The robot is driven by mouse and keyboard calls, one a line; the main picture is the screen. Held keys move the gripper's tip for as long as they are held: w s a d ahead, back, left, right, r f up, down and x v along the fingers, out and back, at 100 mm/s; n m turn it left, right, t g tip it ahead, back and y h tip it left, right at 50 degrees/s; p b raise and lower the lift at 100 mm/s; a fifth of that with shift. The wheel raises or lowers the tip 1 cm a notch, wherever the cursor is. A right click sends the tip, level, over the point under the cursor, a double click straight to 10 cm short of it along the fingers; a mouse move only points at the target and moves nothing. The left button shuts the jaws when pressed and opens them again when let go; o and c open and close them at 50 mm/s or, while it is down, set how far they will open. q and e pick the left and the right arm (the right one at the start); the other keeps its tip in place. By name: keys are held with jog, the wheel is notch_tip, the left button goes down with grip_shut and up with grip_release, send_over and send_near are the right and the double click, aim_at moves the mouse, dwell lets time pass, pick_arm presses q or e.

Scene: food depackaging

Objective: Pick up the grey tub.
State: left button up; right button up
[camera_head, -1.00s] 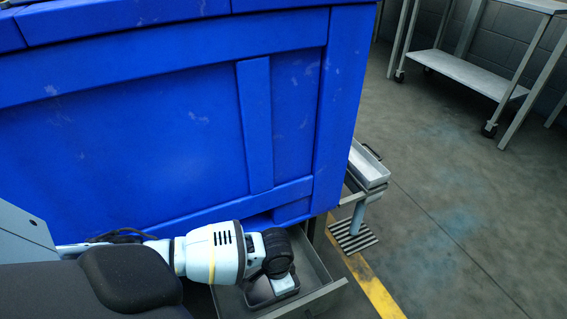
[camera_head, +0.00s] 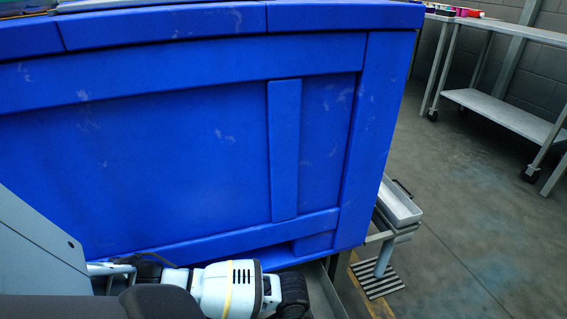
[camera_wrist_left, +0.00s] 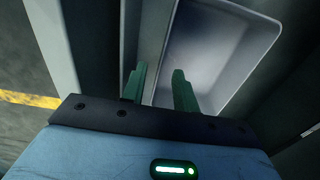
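A grey tub (camera_wrist_left: 215,45), an open container with a pale grey inside, shows in the left wrist view just beyond my fingertips. My left gripper (camera_wrist_left: 158,85) is open, with its two green fingers apart. A pale wall lies between and beyond the fingers; I cannot tell whether they touch it. In the head view my left arm comes in low at the left, and its gripper is below the picture's edge. My right gripper is in neither view.
A big blue crate (camera_head: 180,160) fills the left and middle of the head view, above my left arm. A light grey tray (camera_head: 400,205) on a stand is right of it. A metal table (camera_head: 505,113) with small coloured items stands at the back right. The floor between is clear.

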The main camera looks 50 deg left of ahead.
pick_arm(q)
notch_tip(320, 180, down, 4)
jog(key=shift+s+a+r+b, duration=0.1)
jog(key=shift+s+r+b, duration=0.05)
jog(key=shift+b, duration=0.85)
jog(key=shift+r, duration=0.1)
grip_shut()
jog(key=shift+r, duration=0.1)
notch_tip(320, 180, up, 9)
jog(key=p, duration=0.5)
jog(key=shift+r+p, duration=0.4)
jog(key=shift+p, duration=0.05)
